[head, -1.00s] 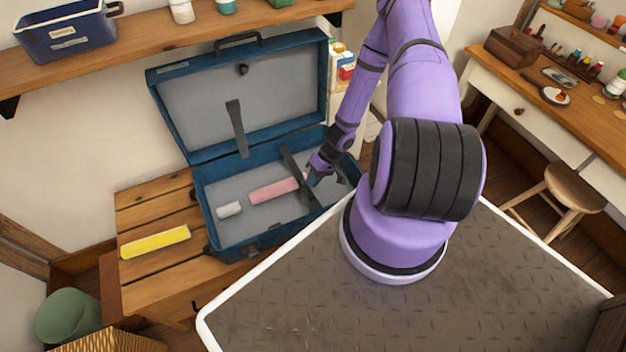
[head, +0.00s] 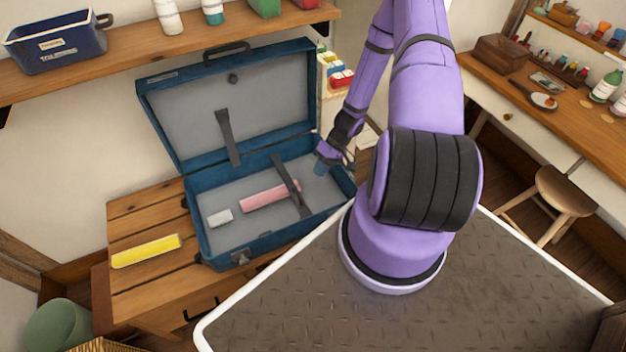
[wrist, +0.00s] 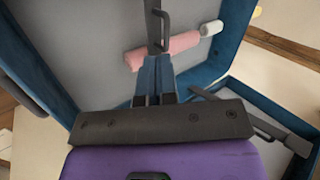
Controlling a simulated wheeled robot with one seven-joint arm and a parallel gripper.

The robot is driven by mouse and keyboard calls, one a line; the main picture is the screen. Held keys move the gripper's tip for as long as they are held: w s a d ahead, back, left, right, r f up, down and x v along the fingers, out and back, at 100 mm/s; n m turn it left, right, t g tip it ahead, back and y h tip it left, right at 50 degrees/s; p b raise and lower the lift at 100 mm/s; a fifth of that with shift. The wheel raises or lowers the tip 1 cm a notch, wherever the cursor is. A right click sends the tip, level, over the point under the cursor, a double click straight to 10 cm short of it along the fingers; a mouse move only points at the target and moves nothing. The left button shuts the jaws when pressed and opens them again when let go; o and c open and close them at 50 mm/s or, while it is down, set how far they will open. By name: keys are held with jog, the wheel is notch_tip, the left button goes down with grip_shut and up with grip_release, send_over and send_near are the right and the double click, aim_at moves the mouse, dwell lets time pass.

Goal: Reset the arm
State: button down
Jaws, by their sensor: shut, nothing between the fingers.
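My gripper (head: 322,168) is shut and empty, above the right part of an open blue case (head: 217,240). In the wrist view my gripper (wrist: 155,80) points toward the case's dark divider strap, with its blue fingers together. A pink roll (head: 268,196) lies in the case, passing by the dark strap (head: 287,183). A small white roll (head: 220,217) lies to its left. The pink roll (wrist: 165,50) and the white roll (wrist: 211,27) also show in the wrist view. The case's lid (head: 270,95) stands open, leaning back.
The case rests on a slatted wooden bench (head: 130,215) with a yellow bar (head: 146,251) at its left. A wall shelf (head: 130,58) with a blue bin (head: 55,42) runs above. A desk (head: 540,115) and round stool (head: 562,192) stand at the right.

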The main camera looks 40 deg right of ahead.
jog(key=shift+s+d+r, duration=0.25)
jog(key=shift+d+r, duration=0.25)
jog(key=shift+r, duration=0.2)
jog(key=shift+s+d+r, duration=0.3)
jog(key=shift+d+r, duration=0.15)
jog(key=shift+r, duration=0.2)
jog(key=shift+s+d+r, duration=0.25)
jog(key=shift+d+r, duration=0.25)
jog(key=shift+r, duration=0.2)
